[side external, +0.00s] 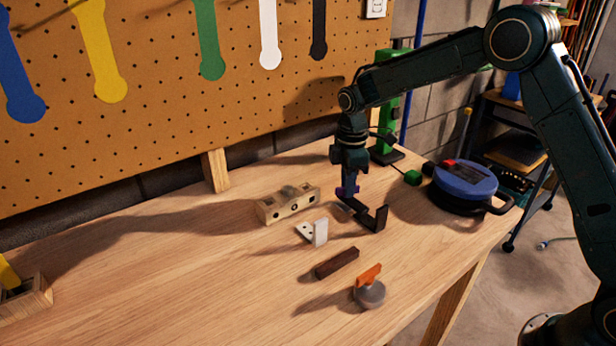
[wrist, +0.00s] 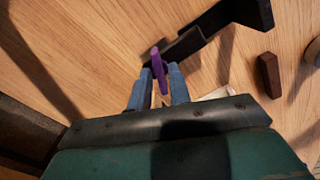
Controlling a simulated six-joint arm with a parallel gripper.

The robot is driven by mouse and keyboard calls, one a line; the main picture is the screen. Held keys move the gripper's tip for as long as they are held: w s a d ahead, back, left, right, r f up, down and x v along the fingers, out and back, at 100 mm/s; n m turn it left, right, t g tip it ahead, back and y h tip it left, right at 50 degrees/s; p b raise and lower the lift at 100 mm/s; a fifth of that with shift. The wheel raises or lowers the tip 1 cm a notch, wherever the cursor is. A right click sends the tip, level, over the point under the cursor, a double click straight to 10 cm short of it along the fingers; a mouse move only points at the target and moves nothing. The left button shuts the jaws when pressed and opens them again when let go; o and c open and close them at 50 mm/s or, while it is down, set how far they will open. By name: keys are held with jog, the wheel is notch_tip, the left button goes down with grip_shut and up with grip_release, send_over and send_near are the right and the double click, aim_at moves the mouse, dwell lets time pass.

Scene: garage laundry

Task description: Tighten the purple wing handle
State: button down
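The purple wing handle (side external: 341,191) sits at the black angle bracket (side external: 381,217) on the bench, right of centre in the side view. My gripper (side external: 348,188) points straight down over it, its blue fingertips at the height of the handle. In the wrist view the purple wing handle (wrist: 158,62) stands between the two fingers of my gripper (wrist: 159,70), one on each side. I cannot tell whether the fingers press on it or stand just clear. The fingers hide part of the handle, and its stem is not visible.
A wooden block with a grey knob (side external: 289,204), a white bracket (side external: 319,232), a dark brown bar (side external: 337,263) and a grey knob with an orange wing (side external: 370,291) lie nearby. A blue-topped round device (side external: 466,180) stands at right. The bench's left middle is clear.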

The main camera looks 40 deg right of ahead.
jog(key=shift+m, duration=0.5)
jog(key=m, duration=0.2)
jog(key=shift+m, duration=0.4)
jog(key=m, duration=0.3)
jog(key=shift+r+m, duration=0.1)
jog(key=shift+m, duration=0.2)
jog(key=m, duration=0.4)
jog(key=shift+w+r+m, duration=0.1)
jog(key=shift+m, duration=1.6)
jog(key=c, duration=1.5)
grip_release()
jog(key=shift+c, duration=0.2)
